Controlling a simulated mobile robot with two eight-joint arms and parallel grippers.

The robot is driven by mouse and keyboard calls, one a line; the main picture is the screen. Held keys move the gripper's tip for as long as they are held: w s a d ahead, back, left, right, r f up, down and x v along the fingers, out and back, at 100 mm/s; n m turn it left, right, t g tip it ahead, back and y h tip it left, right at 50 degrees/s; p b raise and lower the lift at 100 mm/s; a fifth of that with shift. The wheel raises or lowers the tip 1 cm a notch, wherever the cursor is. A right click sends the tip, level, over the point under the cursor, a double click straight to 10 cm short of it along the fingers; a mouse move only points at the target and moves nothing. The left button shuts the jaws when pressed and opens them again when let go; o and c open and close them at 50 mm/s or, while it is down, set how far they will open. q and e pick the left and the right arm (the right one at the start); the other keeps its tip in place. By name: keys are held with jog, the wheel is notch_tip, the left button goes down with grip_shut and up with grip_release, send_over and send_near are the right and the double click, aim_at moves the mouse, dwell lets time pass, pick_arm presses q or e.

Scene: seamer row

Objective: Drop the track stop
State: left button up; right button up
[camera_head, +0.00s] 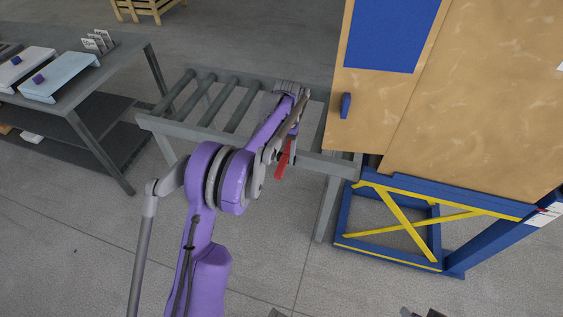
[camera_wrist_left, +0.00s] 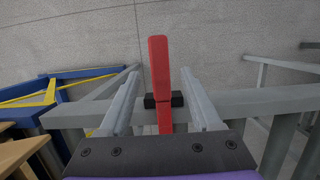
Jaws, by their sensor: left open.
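The track stop is a red lever (camera_head: 283,163) on a small black mount at the near rail of the roller track (camera_head: 172,129). In the head view the lever hangs down and tilts a little. In the left wrist view the red lever (camera_wrist_left: 158,62) stands between my two grey fingers. My left gripper (camera_head: 281,155) is open around it, with a visible gap on each side. Its fingers also show in the left wrist view (camera_wrist_left: 160,88). Small dark grey parts at the bottom edge of the head view may be my right gripper; its jaws cannot be made out.
A blue and yellow stand (camera_head: 390,256) carries a large tan cabinet (camera_head: 480,110) with a blue panel at the right. A grey table (camera_head: 110,62) with trays and small purple blocks stands at the left. A wooden pallet (camera_head: 140,10) lies far back. The floor in front is clear.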

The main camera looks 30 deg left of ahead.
pick_arm(q)
jog(key=v, duration=0.7)
jog(key=shift+r, duration=0.1)
jog(key=s+d+r+m+t+p, duration=0.1)
jog(key=s+d+r+t+p, duration=0.3)
jog(key=s+d+r, duration=0.75)
jog(key=s+d+f+t+p, duration=0.1)
jog(key=s+f+t, duration=0.1)
jog(key=s, duration=0.6)
jog(key=s+d+f+m+t+p, duration=0.1)
jog(key=s+d+f+t, duration=0.1)
jog(key=s, duration=0.6)
jog(key=shift+s+d+f+m+y+p, duration=0.2)
jog(key=shift+s+f+m+y+p, duration=0.1)
jog(key=shift+s+f+p, duration=0.1)
